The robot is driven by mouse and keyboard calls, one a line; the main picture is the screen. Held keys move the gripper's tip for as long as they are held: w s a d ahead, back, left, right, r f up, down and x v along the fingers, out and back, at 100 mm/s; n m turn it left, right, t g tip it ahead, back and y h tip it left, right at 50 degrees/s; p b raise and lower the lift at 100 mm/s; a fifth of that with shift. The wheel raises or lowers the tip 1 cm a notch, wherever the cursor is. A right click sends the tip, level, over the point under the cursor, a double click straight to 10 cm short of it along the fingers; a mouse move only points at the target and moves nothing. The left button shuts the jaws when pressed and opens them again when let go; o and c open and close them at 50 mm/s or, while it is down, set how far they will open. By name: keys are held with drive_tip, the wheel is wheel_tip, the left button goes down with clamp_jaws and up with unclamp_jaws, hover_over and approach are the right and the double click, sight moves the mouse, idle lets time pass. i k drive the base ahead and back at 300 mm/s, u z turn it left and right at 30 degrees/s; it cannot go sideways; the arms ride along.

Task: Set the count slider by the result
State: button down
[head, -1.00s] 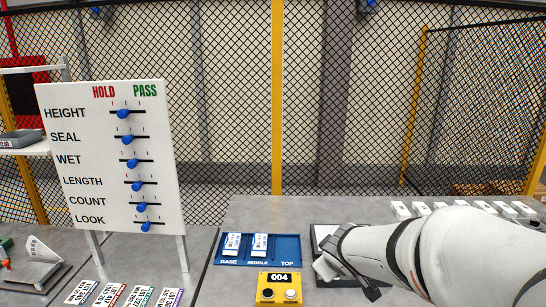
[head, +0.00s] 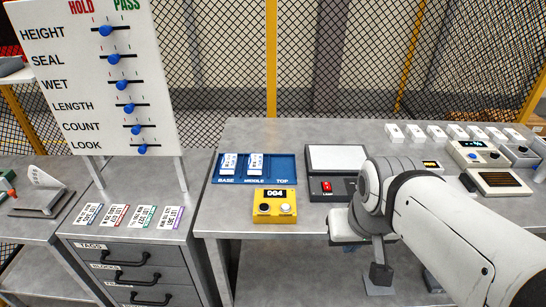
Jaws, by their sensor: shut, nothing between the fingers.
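The white slider board (head: 50,100) stands at the left with HOLD and PASS marked on top. The blue COUNT knob (head: 136,130) sits near the middle of its short track, in the second row from the bottom. The yellow counter box (head: 274,207) on the bench shows 004. A blue tray (head: 285,168) behind it holds one white pack above BASE (head: 228,163) and one above MIDDLE (head: 255,163); the TOP place is empty. My gripper (head: 378,280) is shut and empty, pointing down in front of the bench edge, far right of the board.
Several white packs (head: 436,132) line the bench back, with instruments (head: 480,153) at right. Tag cards (head: 115,215) lie on the drawer cabinet below the board. A grey lever device (head: 38,195) stands far left.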

sight(135, 131)
drive_tip(key=u, duration=1.3)
